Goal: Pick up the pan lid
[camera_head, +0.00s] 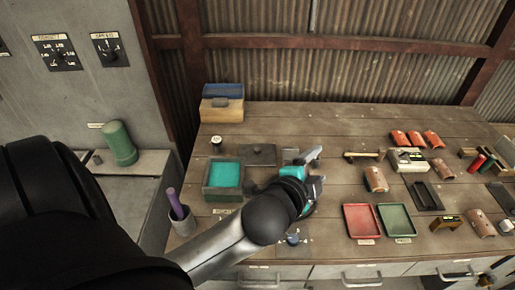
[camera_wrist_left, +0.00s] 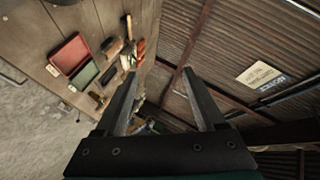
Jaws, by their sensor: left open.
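A dark, flat, square lid with a small knob (camera_head: 262,157) lies on the wooden bench, behind and right of a dark square pan with a teal inside (camera_head: 207,188); I take it to be the pan lid. My left gripper (camera_head: 314,154) is just right of the lid, above the bench, and apart from it. In the left wrist view the two fingers (camera_wrist_left: 159,74) are spread with nothing between them. The lid does not show there. My right gripper is in neither view.
A red tray (camera_head: 362,221) and a green tray (camera_head: 396,220) lie right of my left arm. A blue box on a wooden one (camera_head: 222,107) stands at the back left. A cup holding a purple handle (camera_head: 182,222) is at the left edge.

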